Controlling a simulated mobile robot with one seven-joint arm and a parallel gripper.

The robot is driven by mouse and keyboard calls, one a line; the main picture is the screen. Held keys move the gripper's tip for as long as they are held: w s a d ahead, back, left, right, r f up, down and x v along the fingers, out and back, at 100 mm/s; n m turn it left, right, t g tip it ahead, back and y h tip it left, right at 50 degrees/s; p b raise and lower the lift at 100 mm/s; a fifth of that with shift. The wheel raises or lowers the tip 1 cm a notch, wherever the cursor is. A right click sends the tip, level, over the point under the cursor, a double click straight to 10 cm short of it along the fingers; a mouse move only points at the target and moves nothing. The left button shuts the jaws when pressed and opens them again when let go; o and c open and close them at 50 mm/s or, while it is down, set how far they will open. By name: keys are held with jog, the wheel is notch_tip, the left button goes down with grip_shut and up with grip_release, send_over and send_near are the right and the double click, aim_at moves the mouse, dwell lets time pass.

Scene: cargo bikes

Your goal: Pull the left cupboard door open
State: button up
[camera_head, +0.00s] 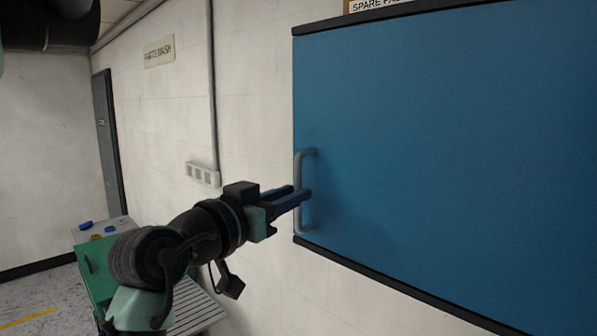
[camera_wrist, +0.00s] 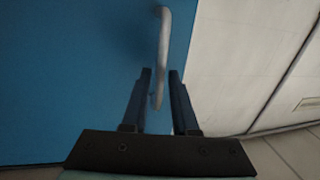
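The blue cupboard door (camera_head: 440,150) fills the right of the head view and looks shut. Its grey vertical bar handle (camera_head: 297,169) is at the door's left edge, near the bottom. My gripper (camera_head: 298,192) reaches the lower half of the handle from the left. In the wrist view, the handle (camera_wrist: 164,35) runs down between the two fingers of my gripper (camera_wrist: 160,72). The fingers are apart, with a gap showing on each side of the bar. The blue door (camera_wrist: 70,70) also fills the left of the wrist view. No second door can be told apart.
A sign (camera_head: 380,5) is above the cupboard. A pale wall with a socket strip (camera_head: 202,174) and a vertical pipe (camera_head: 212,90) lies left of the cupboard. A green cabinet (camera_head: 97,272) with small items on top stands at the lower left, behind my arm.

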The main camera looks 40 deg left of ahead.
jog(key=shift+w+a+p, duration=0.15)
jog(key=shift+w+p, duration=0.3)
jog(key=shift+w, duration=0.85)
jog(key=shift+c, duration=0.3)
jog(key=shift+s, duration=0.1)
grip_shut()
